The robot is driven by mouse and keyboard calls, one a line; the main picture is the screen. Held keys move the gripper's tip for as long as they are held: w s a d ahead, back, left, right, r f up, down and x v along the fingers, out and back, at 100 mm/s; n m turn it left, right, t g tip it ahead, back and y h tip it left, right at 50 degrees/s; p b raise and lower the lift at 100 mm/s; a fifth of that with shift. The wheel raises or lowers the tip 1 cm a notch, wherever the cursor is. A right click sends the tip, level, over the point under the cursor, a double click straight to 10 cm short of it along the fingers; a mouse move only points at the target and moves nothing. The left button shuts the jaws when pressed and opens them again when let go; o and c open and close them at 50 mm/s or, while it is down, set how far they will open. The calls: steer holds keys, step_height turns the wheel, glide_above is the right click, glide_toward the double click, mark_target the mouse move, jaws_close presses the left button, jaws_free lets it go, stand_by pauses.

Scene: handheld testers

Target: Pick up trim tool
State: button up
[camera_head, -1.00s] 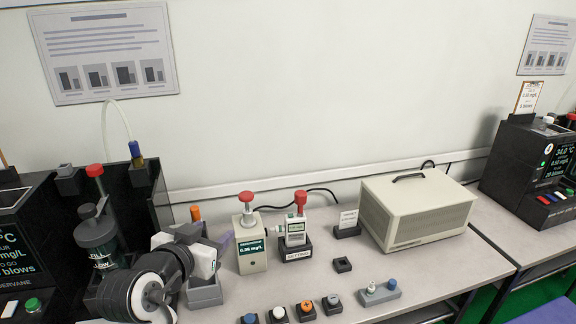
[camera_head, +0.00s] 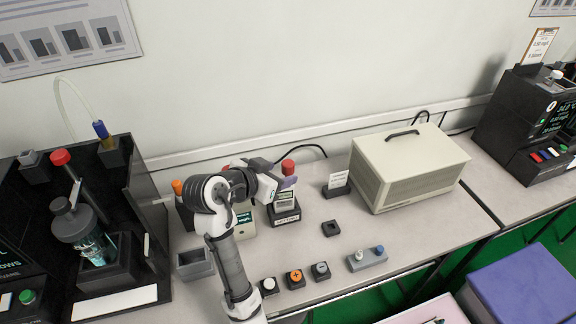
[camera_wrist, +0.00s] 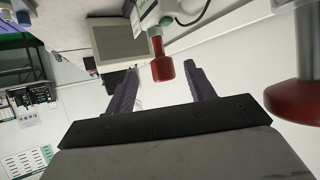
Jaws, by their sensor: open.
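A red-handled piece (camera_head: 288,166), which looks like the trim tool, stands upright on the small handheld tester (camera_head: 286,203) in its black dock marked "SETTING". In the wrist view the red handle (camera_wrist: 162,69) lies between the tips of my purple fingers, seemingly just beyond them, with clear gaps at both sides. My gripper (camera_head: 287,183) is open and empty, in front of the tester's top in the head view. My wrist partly hides the beige box (camera_head: 244,228) left of the tester. Its large red knob (camera_wrist: 298,98) shows close at the wrist view's right.
A big beige case (camera_head: 415,165) stands right of the tester, with a small sign (camera_head: 338,182) between. An orange-handled item (camera_head: 178,187) stands left of my arm. Several buttons line the front edge. A small black holder (camera_head: 331,228) sits on open bench.

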mark_target(284, 169)
steer(key=x, duration=0.2)
steer(key=p+x, duration=0.2)
steer(key=x, duration=0.1)
steer(key=shift+w+d+r, duration=0.15)
steer(key=shift+w+d, duration=0.15)
steer(key=shift+w, duration=0.1)
steer(key=shift+w+d+f, duration=0.15)
steer(key=shift+w+f, duration=0.15)
steer(key=c, duration=1.1)
steer(key=shift+c, duration=0.2)
steer(key=shift+r, duration=0.15)
